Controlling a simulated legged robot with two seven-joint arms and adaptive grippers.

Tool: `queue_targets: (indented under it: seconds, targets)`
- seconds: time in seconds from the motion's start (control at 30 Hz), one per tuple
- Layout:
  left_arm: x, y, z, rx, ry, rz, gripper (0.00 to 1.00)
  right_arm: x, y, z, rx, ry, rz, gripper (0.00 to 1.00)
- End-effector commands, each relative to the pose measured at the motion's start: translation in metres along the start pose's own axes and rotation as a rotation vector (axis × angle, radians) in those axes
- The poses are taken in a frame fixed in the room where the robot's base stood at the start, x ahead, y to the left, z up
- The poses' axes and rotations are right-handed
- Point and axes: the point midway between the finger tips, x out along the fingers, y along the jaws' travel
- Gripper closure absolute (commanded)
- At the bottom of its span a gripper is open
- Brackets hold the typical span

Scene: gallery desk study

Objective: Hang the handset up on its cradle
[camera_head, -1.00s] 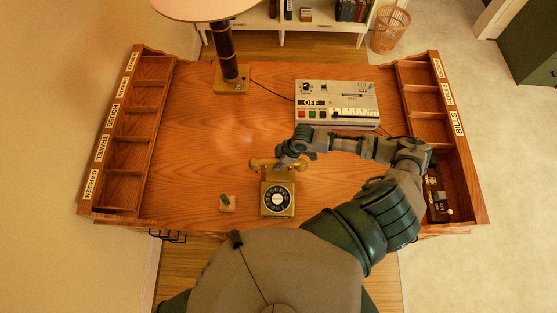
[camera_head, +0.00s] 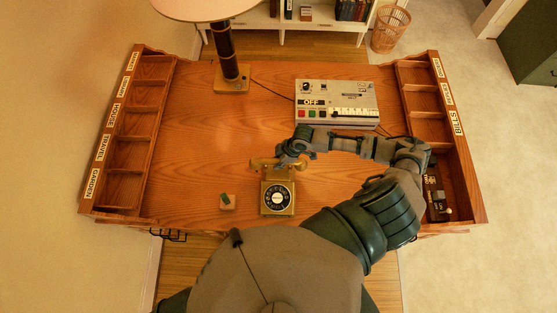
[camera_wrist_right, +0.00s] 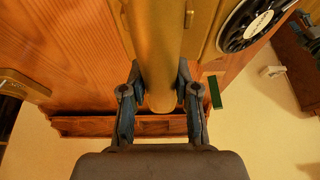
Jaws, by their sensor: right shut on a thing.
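The gold rotary telephone (camera_head: 278,199) stands at the front middle of the desk, its black dial facing me. It also shows in the right wrist view (camera_wrist_right: 207,28), beside the handset. The gold handset (camera_head: 261,164) lies across the top of the telephone, at its back edge. My right gripper (camera_head: 283,160) is shut on it, with a finger on each side of the handset bar (camera_wrist_right: 163,50) in the right wrist view. My fingers hide part of the handset and the cradle, so I cannot tell whether it rests there. My left gripper is out of view.
A small block with a green top (camera_head: 227,202) sits left of the telephone. A grey machine marked OFF (camera_head: 337,103) and a lamp (camera_head: 231,80) stand at the back. Labelled compartment racks (camera_head: 126,135) line both sides. The desk's left middle is clear.

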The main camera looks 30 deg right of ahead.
Motion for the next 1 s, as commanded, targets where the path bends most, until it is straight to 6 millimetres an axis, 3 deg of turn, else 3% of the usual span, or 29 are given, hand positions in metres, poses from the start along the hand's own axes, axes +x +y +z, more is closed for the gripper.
queue_targets:
  seconds: [1.0]
  targets:
    - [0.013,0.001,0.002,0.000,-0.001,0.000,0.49,0.024,0.000,0.009,-0.001,0.001,0.000,1.00]
